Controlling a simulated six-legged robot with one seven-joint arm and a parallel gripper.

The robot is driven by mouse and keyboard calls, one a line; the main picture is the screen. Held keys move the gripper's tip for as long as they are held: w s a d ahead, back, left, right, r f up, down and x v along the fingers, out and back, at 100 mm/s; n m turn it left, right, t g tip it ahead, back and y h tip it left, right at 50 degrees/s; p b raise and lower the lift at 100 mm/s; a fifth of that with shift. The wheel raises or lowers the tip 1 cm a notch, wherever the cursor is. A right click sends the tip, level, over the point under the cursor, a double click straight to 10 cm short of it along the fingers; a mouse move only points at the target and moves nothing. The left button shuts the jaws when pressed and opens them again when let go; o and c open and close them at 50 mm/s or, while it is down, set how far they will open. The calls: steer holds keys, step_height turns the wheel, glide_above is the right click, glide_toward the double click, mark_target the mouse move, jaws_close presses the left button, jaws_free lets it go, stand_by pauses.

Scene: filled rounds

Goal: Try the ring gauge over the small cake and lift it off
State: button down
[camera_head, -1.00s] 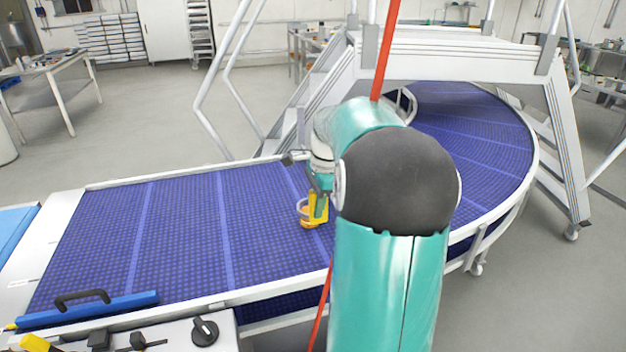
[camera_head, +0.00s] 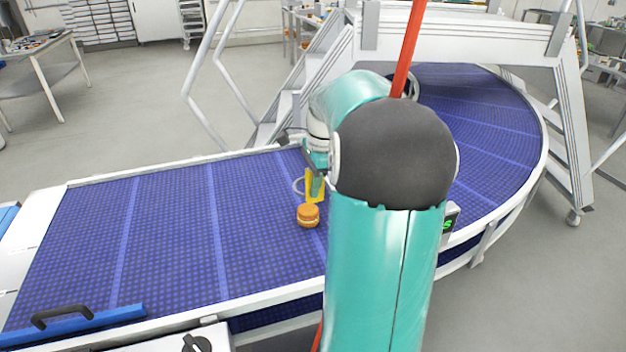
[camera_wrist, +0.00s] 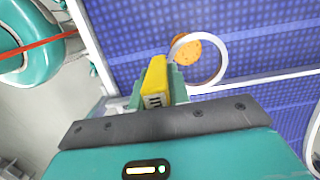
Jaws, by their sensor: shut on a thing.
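The small cake (camera_head: 308,216), round and orange-brown, sits on the blue belt, uncovered in the head view. The ring gauge is a pale ring (camera_head: 296,188) with a yellow handle (camera_head: 310,190). My gripper (camera_head: 317,178) is shut on that handle. In the head view the ring shows just above and behind the cake, apart from it. In the wrist view, the cake (camera_wrist: 186,47) shows partly through the ring opening, toward the upper left of the rim (camera_wrist: 226,62). There my gripper (camera_wrist: 163,82) holds the handle, and the ring appears raised off the belt.
The blue conveyor belt (camera_head: 165,235) has a pale side rail and curves away at right. A blue bar with a black handle (camera_head: 62,309) lies at front left. Grey stairs and a platform (camera_head: 480,38) cross the belt behind. The belt left of the cake is clear.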

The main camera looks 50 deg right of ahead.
mark_target(312, 201)
steer(key=shift+w+f, duration=0.1)
steer(key=shift+f, duration=0.25)
steer(key=shift+a+f, duration=0.1)
steer(key=shift+f, duration=2.2)
steer(key=shift+f, duration=2.4)
steer(key=c, duration=0.8)
jaws_free()
steer(key=shift+r, duration=0.1)
steer(key=shift+r, duration=3.4)
